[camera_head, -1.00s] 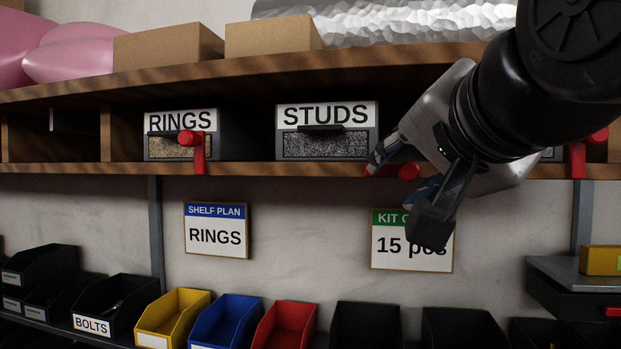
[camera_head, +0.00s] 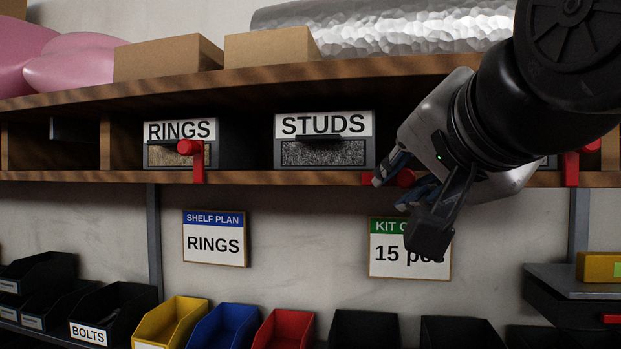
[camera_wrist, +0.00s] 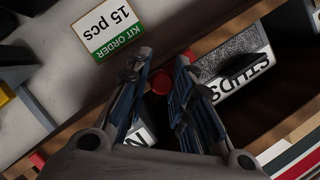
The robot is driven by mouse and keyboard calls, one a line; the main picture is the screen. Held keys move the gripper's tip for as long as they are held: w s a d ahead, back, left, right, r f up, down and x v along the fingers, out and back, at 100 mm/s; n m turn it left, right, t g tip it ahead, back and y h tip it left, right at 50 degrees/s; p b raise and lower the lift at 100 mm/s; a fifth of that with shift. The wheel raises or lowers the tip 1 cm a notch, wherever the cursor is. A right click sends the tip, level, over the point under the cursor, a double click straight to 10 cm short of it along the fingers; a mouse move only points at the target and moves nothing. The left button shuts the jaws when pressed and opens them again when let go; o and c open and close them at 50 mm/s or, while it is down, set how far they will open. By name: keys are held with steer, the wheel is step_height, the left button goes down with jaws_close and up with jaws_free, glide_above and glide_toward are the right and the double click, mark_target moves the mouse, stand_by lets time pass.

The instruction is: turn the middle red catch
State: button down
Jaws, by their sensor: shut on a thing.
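The middle red catch (camera_head: 404,178) is at the shelf's front edge, right of the STUDS bin (camera_head: 323,153). It appears to lie sideways along the edge, its arm showing left of my fingers. My gripper (camera_head: 390,191) is shut on it, one finger above and one below in the head view. In the wrist view, the round red knob of the catch (camera_wrist: 162,83) sits between the fingers of my gripper (camera_wrist: 163,58). A bit of red shows by the right fingertip. My fingers hide part of the catch.
The left red catch (camera_head: 197,160) stands upright before the RINGS bin (camera_head: 181,131). Another red catch (camera_head: 571,167) is at the right. The KIT ORDER sign (camera_head: 390,255) hangs just below my gripper, partly covered. Open coloured bins (camera_head: 225,326) line the bottom.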

steer(key=shift+w, duration=0.1)
stand_by(0.3)
steer(key=n+p, duration=0.1)
steer(key=r+n+g+h+p, duration=0.1)
steer(key=p, duration=0.1)
steer(key=shift+a+r+n, duration=0.15)
steer(key=shift+a+n, duration=0.15)
steer(key=shift+n, duration=0.1)
steer(key=shift+w+a+r+n+g+h+p, duration=0.1)
steer(key=shift+a+r+n+g+h+p, duration=0.15)
steer(key=shift+n+h+p, duration=0.35)
steer(key=shift+w+a+r+n+g+h+p, duration=0.15)
steer(key=shift+r+n+h+p, duration=0.2)
steer(key=shift+n+h, duration=0.55)
steer(key=shift+s+n, duration=0.1)
steer(key=shift+n, duration=0.2)
steer(key=c, duration=1.8)
jaws_free()
steer(key=o, duration=0.3)
steer(key=shift+o, duration=0.2)
steer(key=shift+r, duration=0.1)
